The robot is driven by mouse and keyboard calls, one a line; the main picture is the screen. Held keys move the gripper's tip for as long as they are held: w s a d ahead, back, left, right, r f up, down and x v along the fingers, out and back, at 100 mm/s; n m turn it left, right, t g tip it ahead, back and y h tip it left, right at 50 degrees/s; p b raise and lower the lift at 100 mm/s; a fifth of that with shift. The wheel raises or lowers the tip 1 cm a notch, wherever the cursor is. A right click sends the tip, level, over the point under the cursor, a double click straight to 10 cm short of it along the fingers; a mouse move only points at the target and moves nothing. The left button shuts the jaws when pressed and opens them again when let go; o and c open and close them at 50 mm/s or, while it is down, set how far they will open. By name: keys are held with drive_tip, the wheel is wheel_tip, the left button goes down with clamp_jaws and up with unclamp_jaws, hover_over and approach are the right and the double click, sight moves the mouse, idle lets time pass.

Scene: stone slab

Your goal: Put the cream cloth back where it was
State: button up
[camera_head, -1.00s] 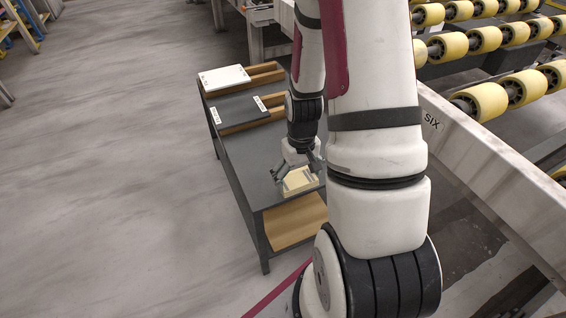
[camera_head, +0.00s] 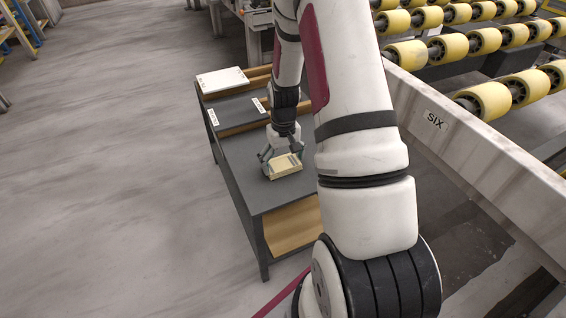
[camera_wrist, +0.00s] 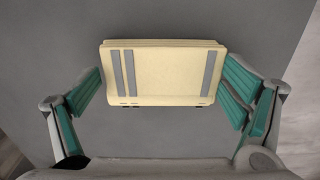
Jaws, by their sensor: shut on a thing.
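The cream cloth (camera_head: 287,167) is a folded, block-like bundle over the dark grey top of the bench (camera_head: 262,193). In the wrist view the cream cloth (camera_wrist: 165,75) shows grey stripes, two at its left and one at its right. My gripper (camera_head: 283,161) is around it, with a finger at each short end, shut on it. In the wrist view my gripper (camera_wrist: 163,88) has green pads beside both ends of the cloth. I cannot tell whether the cloth touches the bench top or hangs just above it.
A white board (camera_head: 222,79) lies at the bench's far end, by wooden strips. A dark panel with white labels (camera_head: 212,117) lies nearer. The floor at left is clear.

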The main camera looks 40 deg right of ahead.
drive_tip(key=o, duration=0.8)
drive_tip(key=shift+f, duration=0.15)
drive_tip(key=shift+o, duration=0.2)
